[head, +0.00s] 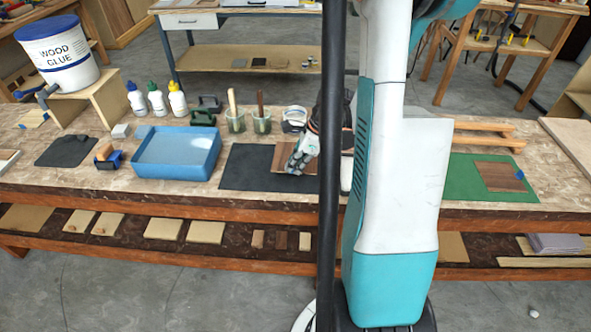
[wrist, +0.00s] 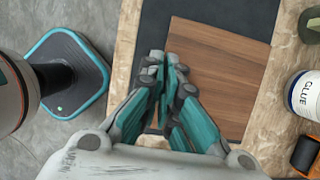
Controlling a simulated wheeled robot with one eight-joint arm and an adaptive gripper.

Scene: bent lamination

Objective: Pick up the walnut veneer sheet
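A walnut veneer sheet (head: 285,157) lies on the black mat in the middle of the bench, partly hidden by my gripper. In the wrist view the brown grained sheet (wrist: 225,75) fills the area right of and beyond my fingers. My gripper (head: 296,164) is at the sheet, over its edge area. In the wrist view my gripper's fingertips (wrist: 166,62) are close together over the left edge of the sheet. I see no clear gap between the fingers. I cannot tell whether they touch the sheet. A second walnut piece (head: 500,177) with blue tape lies on a green mat (head: 460,178) at right.
The black mat (head: 240,168) lies under the sheet. A blue tray (head: 176,152) and glue bottles (head: 157,99) stand to the left. Brush cups (head: 236,122) stand behind the mat. A glue container (wrist: 304,92) is close at the right in the wrist view.

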